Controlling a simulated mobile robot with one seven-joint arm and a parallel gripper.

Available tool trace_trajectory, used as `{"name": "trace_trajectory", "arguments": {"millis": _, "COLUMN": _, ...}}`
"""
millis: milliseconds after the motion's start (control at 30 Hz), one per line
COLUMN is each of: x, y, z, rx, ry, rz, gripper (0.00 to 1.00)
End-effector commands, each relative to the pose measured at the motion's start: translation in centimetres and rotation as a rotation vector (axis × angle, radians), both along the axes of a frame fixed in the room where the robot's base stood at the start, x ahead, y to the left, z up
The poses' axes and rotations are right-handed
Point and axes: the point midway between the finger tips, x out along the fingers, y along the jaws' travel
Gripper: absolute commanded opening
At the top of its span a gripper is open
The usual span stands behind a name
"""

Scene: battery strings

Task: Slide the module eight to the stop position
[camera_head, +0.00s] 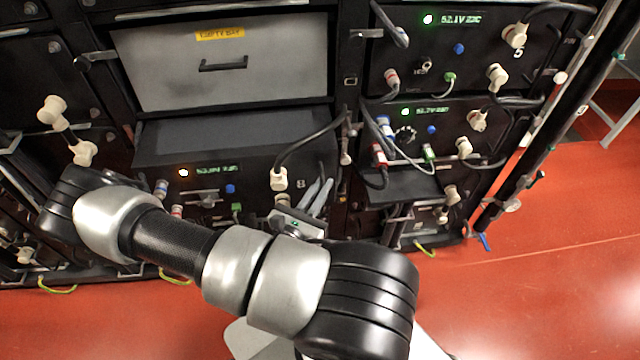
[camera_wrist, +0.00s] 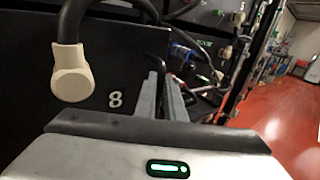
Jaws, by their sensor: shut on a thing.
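Module eight (camera_head: 240,138) is a black box in the rack, its front standing out past the grey panel above. Its face has an amber light, a green readout, and a figure 8 beside a cream plug. In the wrist view its dark front (camera_wrist: 112,65) fills the left side. My gripper (camera_head: 324,188) is at the right end of this face. Its two grey fingers also show in the wrist view (camera_wrist: 162,80), right of the 8, close together around a dark handle-like part at the module's right edge. The exact contact is hard to see. My arm hides the lower part of the face.
A cream plug (camera_head: 279,180) with a thick black cable loops close to my fingers. A grey panel with a yellow label (camera_head: 220,65) is above module eight. Neighbouring modules (camera_head: 432,128) with cables and plugs are at right. A dark shelf (camera_head: 405,187) juts out there. Red floor is clear at right.

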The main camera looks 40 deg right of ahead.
Motion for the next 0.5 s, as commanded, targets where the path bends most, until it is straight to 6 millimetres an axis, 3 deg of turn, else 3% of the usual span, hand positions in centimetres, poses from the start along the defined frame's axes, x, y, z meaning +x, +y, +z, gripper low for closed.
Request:
{"name": "trace_trajectory", "arguments": {"millis": 33, "x": -0.78, "y": -0.53, "z": 0.22, "rx": -0.008, "ry": 0.005, "rz": -0.021, "gripper": 0.0}}
{"name": "trace_trajectory", "arguments": {"millis": 167, "x": -0.77, "y": -0.54, "z": 0.23, "rx": -0.008, "ry": 0.005, "rz": -0.021, "gripper": 0.0}}
{"name": "trace_trajectory", "arguments": {"millis": 200, "x": -0.78, "y": -0.55, "z": 0.23, "rx": -0.008, "ry": 0.005, "rz": -0.021, "gripper": 0.16}}
{"name": "trace_trajectory", "arguments": {"millis": 267, "x": -0.73, "y": -0.52, "z": 0.24, "rx": -0.008, "ry": 0.004, "rz": -0.02, "gripper": 0.26}}
{"name": "trace_trajectory", "arguments": {"millis": 500, "x": -0.42, "y": -0.28, "z": 0.19, "rx": -0.005, "ry": 0.002, "rz": -0.012, "gripper": 0.28}}
